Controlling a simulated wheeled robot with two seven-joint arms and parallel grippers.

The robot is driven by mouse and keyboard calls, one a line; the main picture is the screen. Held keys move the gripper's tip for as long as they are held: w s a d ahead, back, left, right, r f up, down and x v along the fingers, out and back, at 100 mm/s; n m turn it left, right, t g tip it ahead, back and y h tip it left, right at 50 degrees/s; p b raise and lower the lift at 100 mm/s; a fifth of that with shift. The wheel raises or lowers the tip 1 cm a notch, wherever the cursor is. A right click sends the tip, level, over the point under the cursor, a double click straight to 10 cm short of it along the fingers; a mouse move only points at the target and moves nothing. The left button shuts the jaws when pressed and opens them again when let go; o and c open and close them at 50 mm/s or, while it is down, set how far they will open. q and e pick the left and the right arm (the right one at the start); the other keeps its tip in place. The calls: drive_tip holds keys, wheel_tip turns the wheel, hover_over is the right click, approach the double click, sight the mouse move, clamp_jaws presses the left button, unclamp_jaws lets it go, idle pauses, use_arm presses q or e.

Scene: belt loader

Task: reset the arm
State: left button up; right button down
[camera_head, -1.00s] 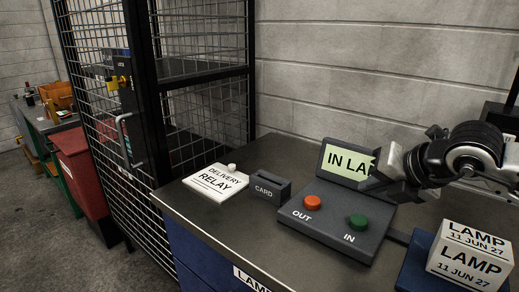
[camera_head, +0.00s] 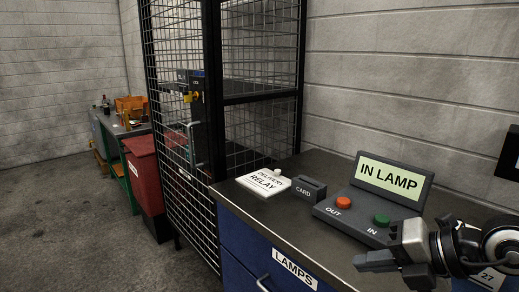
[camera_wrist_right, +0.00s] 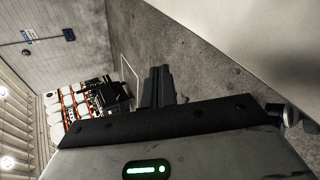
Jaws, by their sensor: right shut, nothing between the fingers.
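My right gripper (camera_head: 376,261) is at the lower right of the head view, in front of the button console (camera_head: 348,220) and above the front part of the bench. It is shut and empty, pointing left. Its fingers also show in the right wrist view (camera_wrist_right: 158,86), with floor beyond them. The console has an orange OUT button (camera_head: 344,202), a green IN button (camera_head: 382,219) and a screen (camera_head: 391,178) reading IN LAMP. The gripper is apart from the buttons. A lamp box is mostly hidden behind my right arm. My left gripper is not in view.
A DELIVERY RELAY block (camera_head: 263,183) and a CARD holder (camera_head: 308,188) stand on the bench (camera_head: 285,222) left of the console. A mesh cage (camera_head: 180,110) stands behind the bench's left end. A red bin (camera_head: 146,175) is farther left. The floor (camera_head: 90,240) at left is clear.

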drive_tip(key=s+a+m+t+y, duration=0.1)
drive_tip(key=s+a+m+y, duration=0.3)
drive_tip(key=a+y, duration=0.45)
drive_tip(key=s+d+f+m+t+h, duration=0.15)
drive_tip(key=f+m+t+h, duration=0.4)
drive_tip(key=m, duration=0.55)
drive_tip(key=d+f+m+t+h, duration=0.3)
drive_tip(key=f+m+h, duration=0.4)
drive_tip(key=f+m, duration=0.3)
drive_tip(key=s+f+m+g+h, duration=0.1)
drive_tip(key=s+f+m+g, duration=0.3)
drive_tip(key=s+f, duration=0.4)
drive_tip(key=shift+s+a+f+m+g, duration=0.25)
drive_tip(key=shift+f+m+g, duration=0.15)
drive_tip(key=shift+f+g, duration=0.3)
